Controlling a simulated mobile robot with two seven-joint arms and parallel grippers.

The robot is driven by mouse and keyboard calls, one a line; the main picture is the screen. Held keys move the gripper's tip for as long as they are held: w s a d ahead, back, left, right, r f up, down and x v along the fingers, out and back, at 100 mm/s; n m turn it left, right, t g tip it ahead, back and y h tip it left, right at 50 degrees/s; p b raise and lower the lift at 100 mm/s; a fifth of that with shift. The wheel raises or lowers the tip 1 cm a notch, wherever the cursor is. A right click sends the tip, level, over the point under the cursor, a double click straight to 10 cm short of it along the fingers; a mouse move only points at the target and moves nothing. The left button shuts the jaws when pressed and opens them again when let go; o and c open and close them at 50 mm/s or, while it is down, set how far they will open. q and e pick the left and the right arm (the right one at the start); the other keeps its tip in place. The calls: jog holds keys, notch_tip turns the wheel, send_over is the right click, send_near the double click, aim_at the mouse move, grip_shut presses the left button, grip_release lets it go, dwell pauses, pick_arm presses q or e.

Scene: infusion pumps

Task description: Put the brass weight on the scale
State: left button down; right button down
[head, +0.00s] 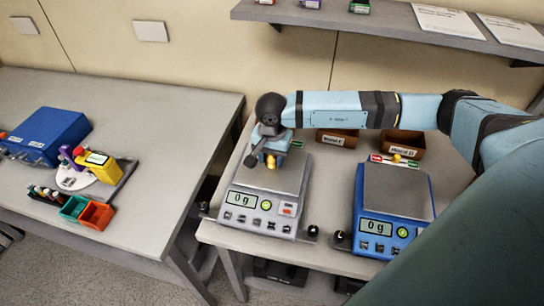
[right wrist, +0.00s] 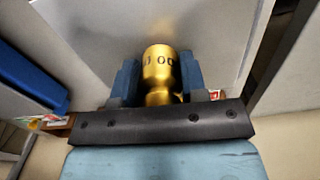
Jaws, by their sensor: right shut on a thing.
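The brass weight (head: 270,163) is gold and held between the fingers of my right gripper (head: 271,150). In the right wrist view the weight (right wrist: 160,72) shows dark markings, partly legible as "00", and both fingers of the gripper (right wrist: 158,84) close on its sides. The weight is over the pan of the grey scale (head: 291,182), whose display reads 0 g. I cannot tell how large the gap to the pan is. A blue scale (head: 398,190) stands to the right, its pan bare and its display also 0 g. My left gripper is not in view.
Two brown bins (head: 337,137) (head: 404,143) stand behind the scales. Small coloured items (head: 396,158) sit behind the blue scale. The left table holds a blue box (head: 48,135), a yellow device (head: 100,166) and small green and orange bins (head: 96,214). A shelf (head: 390,22) hangs above.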

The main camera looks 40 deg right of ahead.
jog(key=shift+f, duration=0.25)
jog(key=shift+f+b, duration=0.2)
jog(key=shift+b, duration=0.1)
jog(key=c, duration=0.7)
grip_release()
jog(key=shift+o, duration=0.2)
jog(key=shift+r, duration=0.1)
